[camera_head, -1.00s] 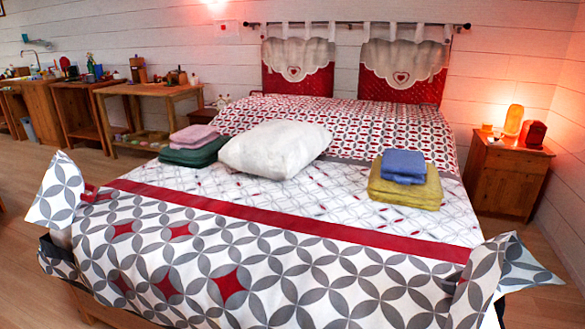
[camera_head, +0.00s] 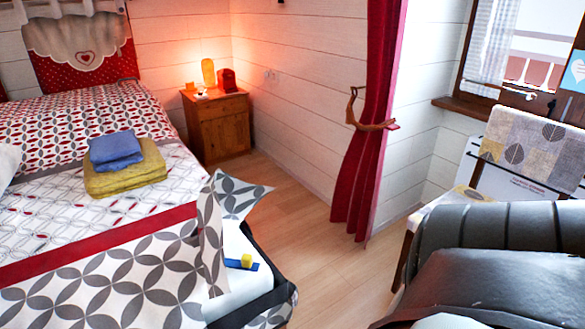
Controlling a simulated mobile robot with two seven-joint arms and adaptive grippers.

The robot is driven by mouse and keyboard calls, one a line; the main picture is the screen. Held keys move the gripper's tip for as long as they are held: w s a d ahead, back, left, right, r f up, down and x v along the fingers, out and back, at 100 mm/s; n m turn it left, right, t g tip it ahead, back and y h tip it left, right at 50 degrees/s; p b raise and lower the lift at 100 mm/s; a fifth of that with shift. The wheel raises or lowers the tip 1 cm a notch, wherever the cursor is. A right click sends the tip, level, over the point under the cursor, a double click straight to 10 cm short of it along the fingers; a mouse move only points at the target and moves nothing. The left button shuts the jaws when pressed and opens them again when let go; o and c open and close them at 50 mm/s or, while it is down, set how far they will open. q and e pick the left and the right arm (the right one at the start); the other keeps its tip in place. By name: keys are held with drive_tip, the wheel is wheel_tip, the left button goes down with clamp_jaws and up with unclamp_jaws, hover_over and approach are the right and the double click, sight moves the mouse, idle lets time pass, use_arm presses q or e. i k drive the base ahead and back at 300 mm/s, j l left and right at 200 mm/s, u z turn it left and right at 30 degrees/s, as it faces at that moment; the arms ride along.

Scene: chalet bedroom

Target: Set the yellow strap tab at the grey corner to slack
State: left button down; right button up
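A small yellow tab (camera_head: 246,260) sits on a short blue strip (camera_head: 238,265) at the bed's near right corner. The strip lies against the white mattress side (camera_head: 232,285). The grey-patterned cover (camera_head: 212,230) is folded up at this corner, with a loose flap pointing right. Dark grey cloth (camera_head: 268,300) hangs at the corner below the mattress. Which position the tab is in cannot be told at this size. Neither of my grippers is in view.
Folded yellow (camera_head: 125,178) and blue (camera_head: 115,148) cloths lie on the bed. A wooden nightstand (camera_head: 215,125) stands behind. A red curtain (camera_head: 370,120) hangs mid-view. A dark padded seat (camera_head: 490,250) fills the lower right. Wood floor (camera_head: 335,265) is free between bed and seat.

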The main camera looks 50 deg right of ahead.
sight(247, 258)
drive_tip(key=z, duration=1.3)
drive_tip(key=i+l, duration=0.1)
drive_tip(key=l, duration=0.15)
drive_tip(key=i+l+u, duration=0.1)
drive_tip(key=l, duration=0.2)
drive_tip(key=i+l, duration=0.15)
drive_tip(key=l, duration=0.1)
